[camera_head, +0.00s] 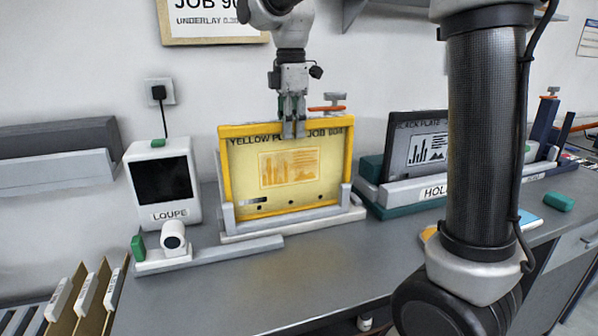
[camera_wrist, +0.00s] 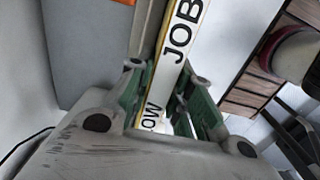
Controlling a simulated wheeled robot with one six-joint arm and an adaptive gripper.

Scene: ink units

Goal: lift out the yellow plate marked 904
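The yellow plate (camera_head: 318,183) stands upright in a pale slotted holder (camera_head: 290,227) in the middle of the head view. Its face shows a chart print and a top label, partly covered by my gripper, which reads YELLOW and JOB with a number that looks like 904. My gripper (camera_head: 293,130) points down at the middle of its top edge. In the wrist view, my gripper's green-backed fingers (camera_wrist: 163,95) lie on both sides of the plate's labelled top strip (camera_wrist: 180,35), close against it. They look shut on it. The plate's lower edge sits down in the holder.
A loupe unit (camera_head: 162,187) stands left of the holder. A black plate (camera_head: 418,143) stands in another holder at the right. An orange-handled clamp (camera_head: 327,108) is behind the yellow plate. My arm hides part of the right side. The bench front (camera_head: 300,275) is clear.

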